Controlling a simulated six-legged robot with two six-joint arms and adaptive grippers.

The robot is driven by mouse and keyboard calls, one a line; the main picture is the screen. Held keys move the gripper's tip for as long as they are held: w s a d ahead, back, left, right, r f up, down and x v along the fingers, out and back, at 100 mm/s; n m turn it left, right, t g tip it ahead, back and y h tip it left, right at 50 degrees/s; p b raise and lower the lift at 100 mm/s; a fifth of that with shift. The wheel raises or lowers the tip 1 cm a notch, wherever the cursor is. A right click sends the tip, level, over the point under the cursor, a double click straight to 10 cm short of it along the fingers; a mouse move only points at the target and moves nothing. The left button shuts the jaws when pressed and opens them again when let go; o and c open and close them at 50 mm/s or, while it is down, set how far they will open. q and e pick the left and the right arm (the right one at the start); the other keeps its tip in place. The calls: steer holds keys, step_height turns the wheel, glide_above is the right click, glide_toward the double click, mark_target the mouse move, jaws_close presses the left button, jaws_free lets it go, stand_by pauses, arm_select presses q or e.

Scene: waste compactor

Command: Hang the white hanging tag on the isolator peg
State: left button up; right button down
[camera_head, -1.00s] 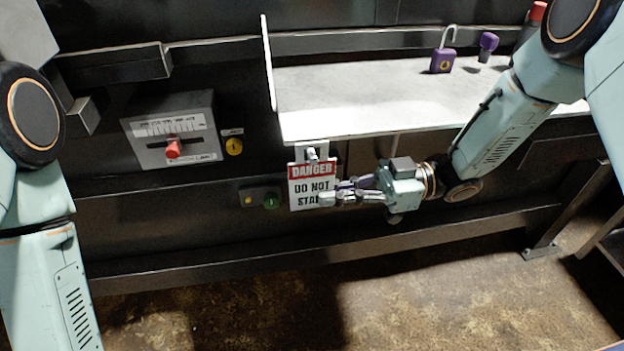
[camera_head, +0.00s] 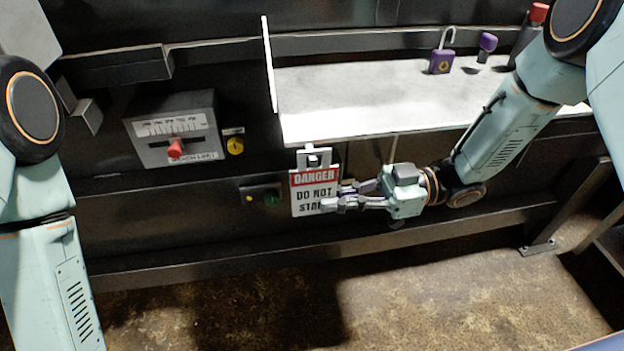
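The white hanging tag (camera_head: 315,195) has a red DANGER band and the words DO NOT START. It hangs upright below the front edge of the shelf, its top tab at a small light bracket (camera_head: 314,157). My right gripper (camera_head: 336,197) is at the tag's lower right edge, with one finger overlapping its front. How tightly the fingers are closed on it is unclear. The grey isolator box (camera_head: 150,149) with a red knob (camera_head: 176,148) is on the dark panel to the left. I cannot make out a separate peg. My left arm is at the left edge; its gripper is not in view.
A purple padlock (camera_head: 441,62) and a small purple-topped item (camera_head: 487,46) stand on the pale shelf (camera_head: 370,100). A dark rail (camera_head: 220,262) runs below.

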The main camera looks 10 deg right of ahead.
steer(key=shift+s+p, duration=1.55)
steer(key=shift+s, duration=1.2)
